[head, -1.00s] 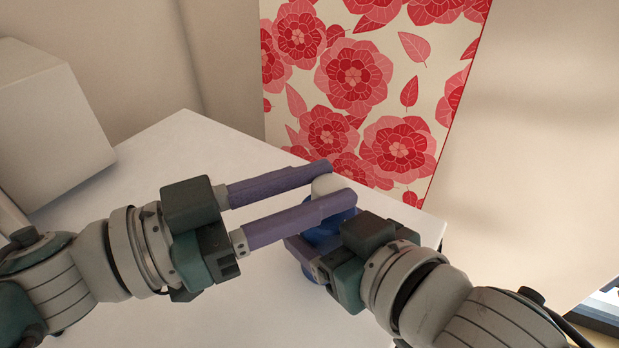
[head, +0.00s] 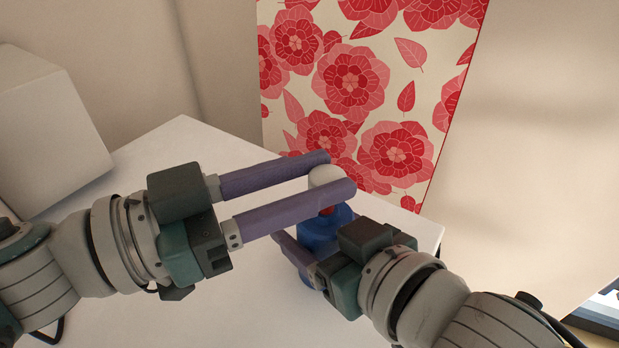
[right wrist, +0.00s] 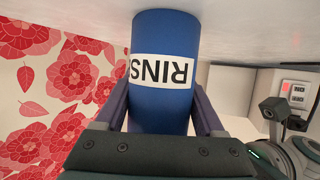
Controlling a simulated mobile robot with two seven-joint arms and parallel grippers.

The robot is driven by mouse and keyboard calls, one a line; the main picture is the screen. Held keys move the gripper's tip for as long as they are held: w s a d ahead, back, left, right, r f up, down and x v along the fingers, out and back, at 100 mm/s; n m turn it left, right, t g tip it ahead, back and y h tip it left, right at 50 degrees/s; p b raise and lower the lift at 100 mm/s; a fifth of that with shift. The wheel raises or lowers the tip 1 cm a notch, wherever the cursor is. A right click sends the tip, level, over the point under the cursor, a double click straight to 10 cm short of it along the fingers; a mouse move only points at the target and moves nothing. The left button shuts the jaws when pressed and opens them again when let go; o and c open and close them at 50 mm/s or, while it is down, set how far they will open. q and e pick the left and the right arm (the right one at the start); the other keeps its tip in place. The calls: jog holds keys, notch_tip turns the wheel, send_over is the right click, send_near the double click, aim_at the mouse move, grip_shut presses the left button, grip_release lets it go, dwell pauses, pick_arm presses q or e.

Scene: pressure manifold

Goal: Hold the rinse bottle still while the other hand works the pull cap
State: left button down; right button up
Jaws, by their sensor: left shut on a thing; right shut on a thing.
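The blue rinse bottle (head: 318,235) stands on the white table, partly hidden by my right gripper (head: 302,254). In the right wrist view the bottle (right wrist: 162,115) appears upside down, with a white label reading "RINS". The right fingers are shut on its body from both sides. The white pull cap (head: 326,176) is between the purple fingers of my left gripper (head: 338,172), which is shut on it above the bottle. A small red part (head: 326,211) shows between the cap and the blue body, below the near left finger.
The white table (head: 180,160) is clear to the left of the bottle. A pale box (head: 45,125) stands at the far left. A red floral panel (head: 355,85) is behind the table.

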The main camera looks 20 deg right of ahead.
pick_arm(q)
jog(key=shift+r, duration=0.1)
pick_arm(e)
jog(key=shift+d+f, duration=0.15)
pick_arm(q)
jog(key=c, duration=0.7)
grip_release()
jog(key=shift+c, duration=0.2)
jog(key=s+a, duration=0.1)
jog(key=a, duration=1.1)
jog(key=shift+s, duration=0.3)
pick_arm(e)
jog(key=o, duration=1.5)
